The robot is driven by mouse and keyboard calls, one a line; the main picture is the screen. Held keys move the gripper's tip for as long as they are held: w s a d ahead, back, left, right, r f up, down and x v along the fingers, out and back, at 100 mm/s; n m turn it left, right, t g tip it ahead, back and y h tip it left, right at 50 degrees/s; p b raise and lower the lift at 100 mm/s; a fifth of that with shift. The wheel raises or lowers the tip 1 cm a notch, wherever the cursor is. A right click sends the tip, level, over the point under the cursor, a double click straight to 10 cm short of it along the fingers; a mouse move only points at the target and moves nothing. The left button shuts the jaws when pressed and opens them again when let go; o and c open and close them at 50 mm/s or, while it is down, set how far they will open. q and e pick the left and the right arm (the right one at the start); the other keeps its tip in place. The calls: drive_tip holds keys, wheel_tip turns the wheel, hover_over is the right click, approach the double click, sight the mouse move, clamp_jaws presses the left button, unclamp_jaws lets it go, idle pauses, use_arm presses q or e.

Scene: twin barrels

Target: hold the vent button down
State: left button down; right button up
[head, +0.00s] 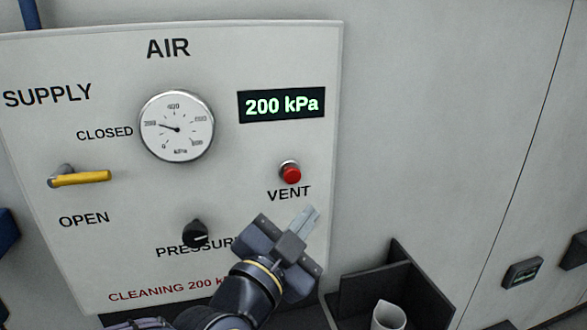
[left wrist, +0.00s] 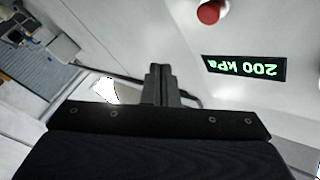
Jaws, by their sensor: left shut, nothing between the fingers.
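The red vent button (head: 291,174) sticks out of the white AIR panel (head: 240,40), above the word VENT. It also shows at the top of the left wrist view (left wrist: 210,12). My left gripper (head: 308,217) is shut and empty, its fingertips below the button and a little to its right in the head view. In the left wrist view the shut fingers (left wrist: 159,72) stand apart from the button. The display (head: 281,104) reads 200 kPa. My right gripper is in neither view.
The gauge (head: 176,126) needle points near 200. The black pressure knob (head: 195,234) is left of my gripper. A dark open holder (head: 395,270) with a white cup-like thing (head: 388,315) stands at lower right.

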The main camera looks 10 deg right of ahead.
sight(291, 174)
use_arm(q)
drive_tip(key=shift+s+d+r, duration=0.1)
drive_tip(key=shift+d+r, duration=0.15)
drive_tip(key=shift+d, duration=0.05)
drive_tip(key=w+b, duration=0.2)
drive_tip(key=w, duration=0.7)
drive_tip(key=shift+a+b, duration=0.15)
drive_tip(key=shift+b, duration=0.25)
drive_tip(key=shift+s, duration=0.1)
drive_tip(key=shift+f, duration=0.1)
idle(1.6)
